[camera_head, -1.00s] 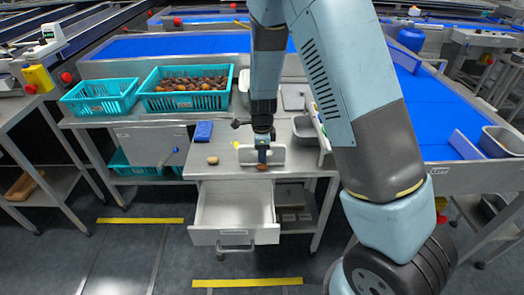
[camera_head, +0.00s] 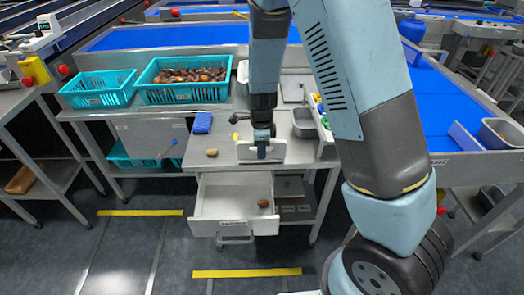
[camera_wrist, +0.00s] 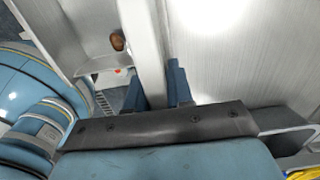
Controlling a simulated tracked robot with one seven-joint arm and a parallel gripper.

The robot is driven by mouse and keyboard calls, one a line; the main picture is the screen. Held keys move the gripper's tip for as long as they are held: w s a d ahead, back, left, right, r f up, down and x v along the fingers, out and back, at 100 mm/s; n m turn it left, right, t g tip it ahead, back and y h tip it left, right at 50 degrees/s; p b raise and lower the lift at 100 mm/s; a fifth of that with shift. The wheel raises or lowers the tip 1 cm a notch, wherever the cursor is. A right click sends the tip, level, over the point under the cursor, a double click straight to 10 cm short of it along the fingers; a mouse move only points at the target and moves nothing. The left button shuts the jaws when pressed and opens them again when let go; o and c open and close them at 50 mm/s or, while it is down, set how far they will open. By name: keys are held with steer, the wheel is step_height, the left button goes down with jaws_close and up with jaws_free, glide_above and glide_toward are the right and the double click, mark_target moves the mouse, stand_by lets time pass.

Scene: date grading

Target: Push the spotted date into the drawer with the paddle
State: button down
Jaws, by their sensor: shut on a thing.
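A brown date (camera_head: 263,203) lies in the open drawer (camera_head: 215,204), towards its right side. It also shows in the wrist view (camera_wrist: 117,41), to the left of the paddle. Spots on it are too small to make out. The white paddle (camera_head: 246,153) stands on the steel table near its front edge, above the drawer, apart from the date. My gripper (camera_head: 262,150) is shut on the paddle. In the wrist view its blue fingers (camera_wrist: 157,88) lie on both sides of the paddle's pale plate (camera_wrist: 143,45).
A tan date (camera_head: 212,153) lies on the steel table (camera_head: 200,166), left of the paddle. A blue block (camera_head: 202,122) and a yellow item (camera_head: 235,136) are behind it. A steel pan (camera_head: 304,124) stands right of my gripper. Teal crates (camera_head: 182,96) stand at the back left.

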steer(key=shift+r, duration=2.35)
